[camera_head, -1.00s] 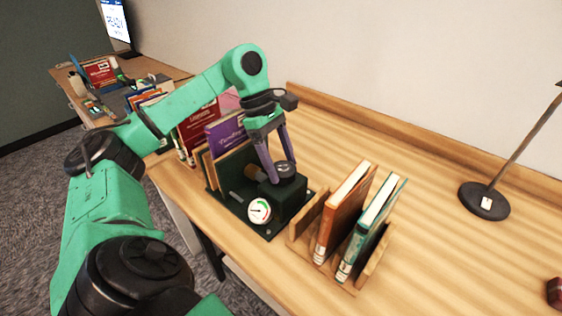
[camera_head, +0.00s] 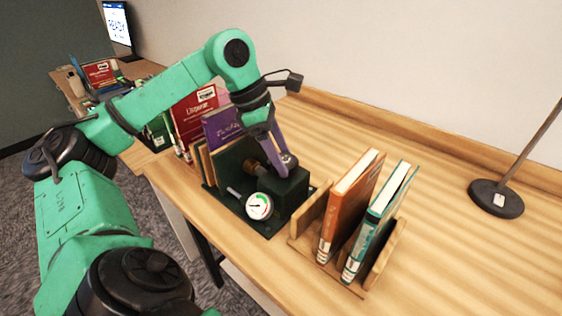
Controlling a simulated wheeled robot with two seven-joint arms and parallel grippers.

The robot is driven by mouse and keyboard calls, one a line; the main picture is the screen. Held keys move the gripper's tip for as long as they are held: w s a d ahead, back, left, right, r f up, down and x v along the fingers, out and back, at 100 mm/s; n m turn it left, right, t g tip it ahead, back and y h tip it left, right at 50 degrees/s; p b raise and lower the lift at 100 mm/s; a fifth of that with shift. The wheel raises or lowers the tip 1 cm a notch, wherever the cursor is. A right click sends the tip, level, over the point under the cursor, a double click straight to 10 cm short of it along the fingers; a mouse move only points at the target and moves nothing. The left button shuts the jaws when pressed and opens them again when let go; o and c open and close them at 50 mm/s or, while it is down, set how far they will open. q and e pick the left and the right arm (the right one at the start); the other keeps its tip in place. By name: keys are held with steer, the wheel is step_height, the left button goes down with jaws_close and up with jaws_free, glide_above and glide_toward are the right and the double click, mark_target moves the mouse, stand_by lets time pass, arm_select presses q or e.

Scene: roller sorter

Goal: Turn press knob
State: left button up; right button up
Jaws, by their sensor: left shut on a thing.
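The dark green press (camera_head: 292,190) stands on the wooden table, with several books upright at its left end. A white round gauge (camera_head: 259,206) with a coloured arc is on its front. The dark round knob (camera_head: 287,162) sits on top of the press block and is partly hidden by my fingers. My left gripper (camera_head: 284,164), with purple fingers, reaches down from above and is shut on the knob. One finger largely covers the other. My right gripper is not in view.
A wooden rack (camera_head: 300,232) with an orange book (camera_head: 346,212) and a teal book (camera_head: 377,222) stands right of the press. A lamp base (camera_head: 496,198) is at the far right. The table behind the rack is clear. A monitor (camera_head: 117,28) stands at the back left.

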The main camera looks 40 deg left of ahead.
arm_select(q)
steer(key=n+b, duration=0.1)
steer(key=n, duration=0.2)
steer(key=shift+d+t+y, duration=0.1)
steer(key=shift+t+y, duration=0.3)
steer(key=n, duration=0.2)
steer(key=shift+s+n+t+y, duration=0.1)
steer(key=shift+n+t+y, duration=0.2)
steer(key=shift+y, duration=0.1)
steer(key=n, duration=0.1)
steer(key=n+y+p, duration=0.1)
steer(key=shift+d+r+n, duration=0.15)
steer(key=shift+n, duration=0.25)
steer(key=n+y+p, duration=0.1)
steer(key=n, duration=0.1)
steer(key=shift+n, duration=0.3)
steer(key=shift+d+n+y+p, duration=0.1)
steer(key=shift+n+y+p, duration=0.35)
steer(key=shift+n, duration=0.95)
steer(key=shift+f+n+y, duration=0.25)
steer(key=shift+n+y, duration=0.2)
steer(key=shift+n, duration=0.25)
steer(key=shift+d+n+y+b, duration=0.15)
steer(key=shift+n+y+b, duration=0.25)
steer(key=shift+n+b, duration=0.7)
steer(key=shift+r, duration=0.15)
